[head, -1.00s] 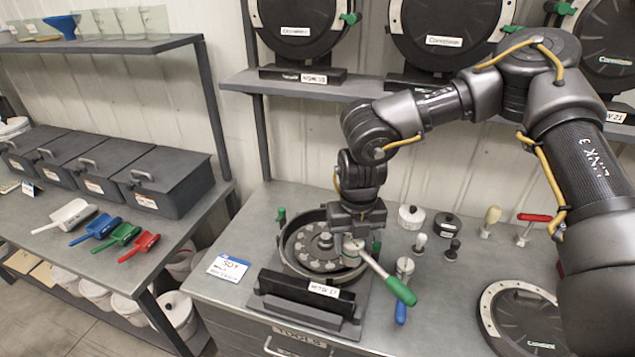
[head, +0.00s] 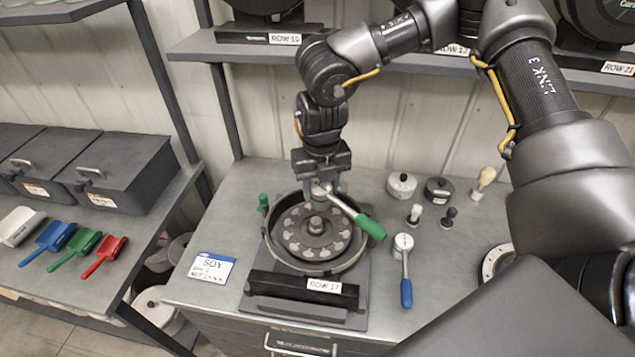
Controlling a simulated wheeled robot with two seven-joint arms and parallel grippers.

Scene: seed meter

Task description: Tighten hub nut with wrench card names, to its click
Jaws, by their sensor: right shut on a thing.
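My right gripper (head: 320,178) is shut on the green-handled wrench (head: 357,219), whose handle points down to the right. The wrench head shows just above the hub nut (head: 316,225) in the picture, apart from it; the nut is uncovered. The nut stands at the centre of the seed disc in the open round meter (head: 268,250), labelled ROW 17. A blue-handled wrench (head: 405,285) lies to the right of the meter. My left gripper is out of view.
Several knobs and round parts stand behind the wrenches, including a white canister (head: 401,185) and a dark one (head: 438,190). A shelf (head: 390,47) with closed meters runs above. Scoops (head: 105,256) and lidded bins lie on the left bench.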

